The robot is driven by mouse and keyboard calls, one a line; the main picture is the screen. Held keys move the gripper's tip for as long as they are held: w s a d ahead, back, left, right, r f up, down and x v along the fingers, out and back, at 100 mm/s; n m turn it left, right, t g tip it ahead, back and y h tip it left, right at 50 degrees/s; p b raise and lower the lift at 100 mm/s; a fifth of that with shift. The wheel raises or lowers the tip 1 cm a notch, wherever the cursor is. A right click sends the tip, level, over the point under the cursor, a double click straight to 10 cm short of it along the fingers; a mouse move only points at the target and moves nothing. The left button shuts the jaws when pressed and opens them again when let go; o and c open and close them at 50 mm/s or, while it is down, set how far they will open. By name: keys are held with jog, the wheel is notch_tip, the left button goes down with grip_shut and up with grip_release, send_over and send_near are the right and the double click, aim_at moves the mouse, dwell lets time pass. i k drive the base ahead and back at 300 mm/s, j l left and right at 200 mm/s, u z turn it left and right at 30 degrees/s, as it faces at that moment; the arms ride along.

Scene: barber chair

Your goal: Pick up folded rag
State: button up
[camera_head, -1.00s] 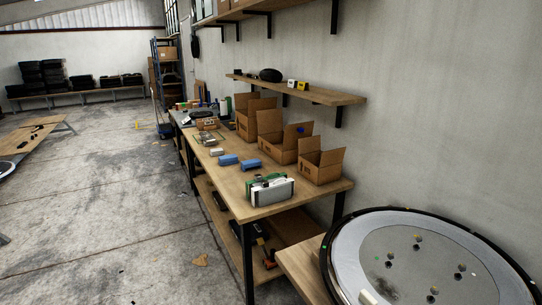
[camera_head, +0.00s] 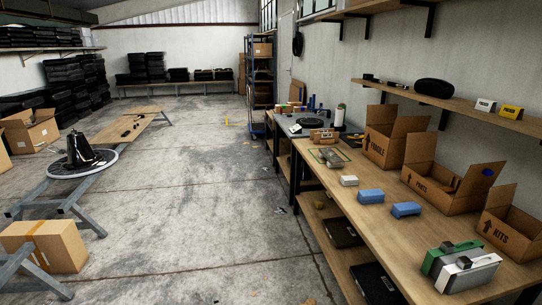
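Two small blue bundles, which look like folded rags, lie on the wooden workbench (camera_head: 336,205) at the right. One blue bundle (camera_head: 370,196) is farther left and the other blue bundle (camera_head: 405,209) is nearer and to its right. They lie apart, with bare wood around them. A small whitish block (camera_head: 349,180) lies just beyond them; I cannot tell what it is. My gripper is not in view.
Open cardboard boxes (camera_head: 433,178) line the bench's wall side. A green and white case (camera_head: 461,267) stands on its near end. A wall shelf (camera_head: 450,113) hangs above. Trestles and a cardboard box (camera_head: 45,245) stand farther left.

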aim_at(350, 181)
jog(key=i+l, duration=0.1)
jog(key=i, duration=3.55)
jog(key=j+u, duration=0.05)
jog(key=j, duration=0.05)
